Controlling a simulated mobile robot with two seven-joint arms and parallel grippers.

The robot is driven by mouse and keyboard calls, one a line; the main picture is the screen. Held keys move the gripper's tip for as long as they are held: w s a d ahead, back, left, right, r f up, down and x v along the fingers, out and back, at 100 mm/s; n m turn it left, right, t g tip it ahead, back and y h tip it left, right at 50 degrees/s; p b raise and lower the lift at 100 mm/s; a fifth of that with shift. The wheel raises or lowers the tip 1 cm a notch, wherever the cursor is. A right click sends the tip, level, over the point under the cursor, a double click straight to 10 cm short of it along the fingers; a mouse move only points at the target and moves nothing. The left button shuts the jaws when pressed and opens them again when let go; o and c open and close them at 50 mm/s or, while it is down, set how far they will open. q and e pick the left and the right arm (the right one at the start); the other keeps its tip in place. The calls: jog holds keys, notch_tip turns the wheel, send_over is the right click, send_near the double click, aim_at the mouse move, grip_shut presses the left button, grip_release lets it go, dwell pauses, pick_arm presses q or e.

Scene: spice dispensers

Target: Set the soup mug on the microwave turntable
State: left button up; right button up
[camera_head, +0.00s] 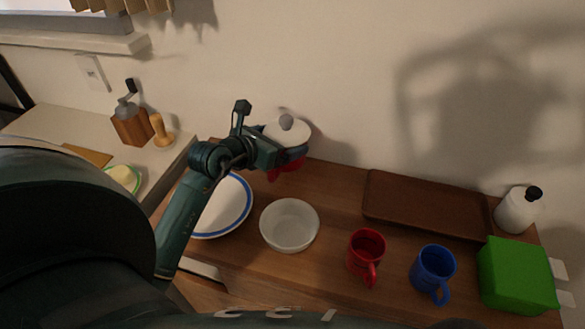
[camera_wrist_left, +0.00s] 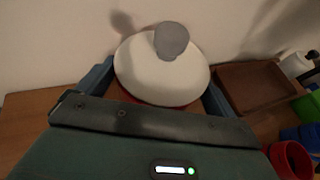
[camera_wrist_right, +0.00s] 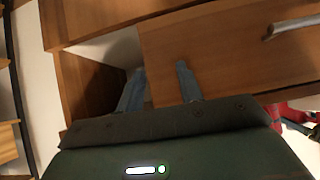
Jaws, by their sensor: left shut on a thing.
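My left gripper (camera_head: 277,157) is shut on a red vessel (camera_head: 287,166) topped by a white lid with a grey knob. The white lid (camera_wrist_left: 160,70) fills the space between the blue fingers in the left wrist view and hides most of the red body. I cannot tell whether it is lifted off the counter. A red mug (camera_head: 366,252) and a blue mug (camera_head: 433,270) stand without lids on the wooden counter. My right gripper (camera_wrist_right: 160,85) is open and empty in front of wooden drawers. No microwave or turntable is in view.
A blue-rimmed plate (camera_head: 222,205) and a white bowl (camera_head: 289,225) lie near my left arm. A brown tray (camera_head: 425,203), a white bottle (camera_head: 517,210) and a green box (camera_head: 517,275) are at the right. A grinder (camera_head: 131,120) stands on the left counter. A drawer (camera_wrist_right: 225,50) is near my right gripper.

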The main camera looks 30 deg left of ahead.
pick_arm(q)
jog(key=shift+f, duration=3.1)
jog(key=shift+f, duration=0.15)
jog(key=o, duration=1.2)
jog(key=shift+f, duration=0.1)
